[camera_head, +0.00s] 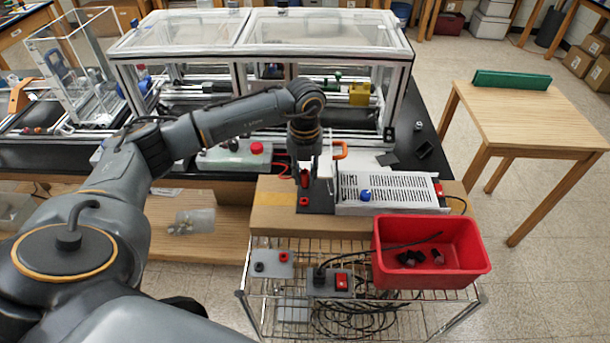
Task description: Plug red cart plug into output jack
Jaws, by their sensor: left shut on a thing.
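My left gripper (304,178) reaches in from the left and points down over the cart. It is shut on a small red plug (305,181), which is partly hidden between the fingers. A red wire (281,169) shows just left of the gripper. Just below the plug, a red jack (304,202) sits on a dark panel (317,204) at the left end of a perforated white power unit (390,183). The plug appears above the jack; I cannot tell the exact gap between them. My right gripper is not in view.
The unit has a blue knob (365,195). On the wire cart stand a red bin (432,258) with dark parts, a grey box (271,263) with black and red jacks, and a switch box (335,283). A glazed extrusion frame (235,68) stands behind.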

